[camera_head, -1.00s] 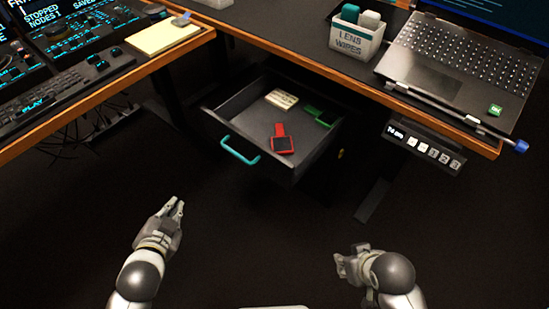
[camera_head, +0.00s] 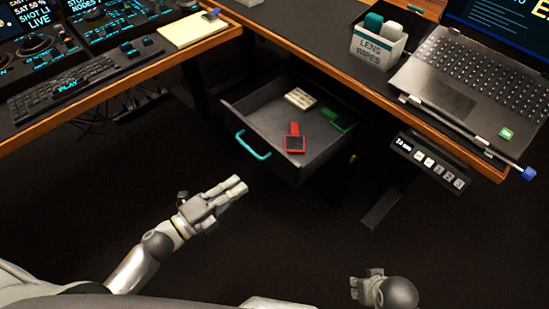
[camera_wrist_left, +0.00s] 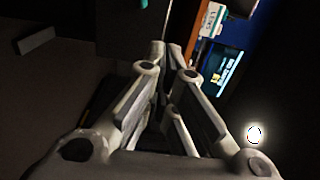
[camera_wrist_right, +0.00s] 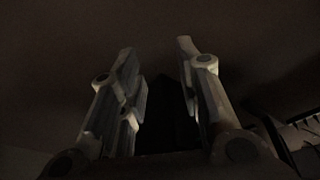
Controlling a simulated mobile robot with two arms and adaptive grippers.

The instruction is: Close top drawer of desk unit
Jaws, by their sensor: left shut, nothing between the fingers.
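The top drawer (camera_head: 312,165) of the desk unit is pulled open under the desk. It is dark grey with a teal handle (camera_head: 251,146) on its front. A red item (camera_head: 294,143), a green item (camera_head: 338,119) and a pale block (camera_head: 300,98) lie in it. My left gripper (camera_head: 238,187) is shut and empty, below and a little left of the drawer front, apart from the handle. In the left wrist view its fingers (camera_wrist_left: 170,50) converge, and a bit of teal shows at the top edge. My right gripper (camera_head: 364,282) is lower right, away from the drawer. Its fingers (camera_wrist_right: 158,50) stand apart with nothing between them.
The desk (camera_head: 312,30) overhangs the drawer and carries a laptop (camera_head: 455,75) and a lens wipes box (camera_head: 377,48). A control panel (camera_head: 428,160) hangs under its front edge. Another desk (camera_head: 120,95) with a keyboard stands left. The floor before the drawer is clear.

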